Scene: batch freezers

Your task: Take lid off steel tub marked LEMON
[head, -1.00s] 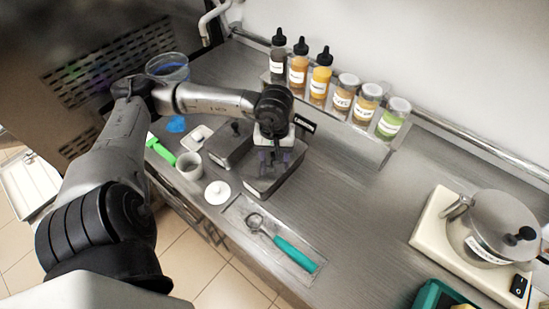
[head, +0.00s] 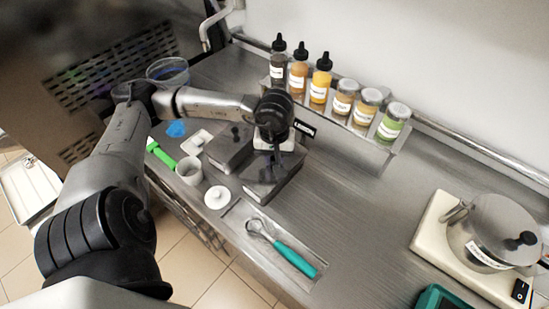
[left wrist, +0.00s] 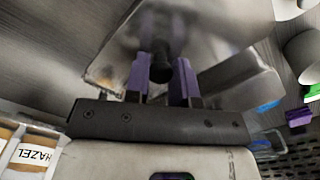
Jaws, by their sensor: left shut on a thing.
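Two lidded steel tubs stand side by side on the steel counter. My left gripper (head: 268,172) is over the right-hand tub (head: 278,188), pointing down. In the left wrist view its purple fingers (left wrist: 162,82) are shut on the black knob (left wrist: 161,68) of a steel lid (left wrist: 205,22). The other tub (head: 230,148) has its lid on, with a black knob (head: 236,132). I cannot read LEMON on either tub; a small dark label (head: 305,128) behind the held one is illegible here. I cannot tell whether the held lid still touches its tub. My right gripper is out of view.
Bottles and jars (head: 342,97) stand in a rack behind. A white cup (head: 189,170), a round white lid (head: 217,197) and a teal-handled scoop (head: 294,258) lie near the front edge. A steel pot (head: 493,228) is at right. The counter's middle right is clear.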

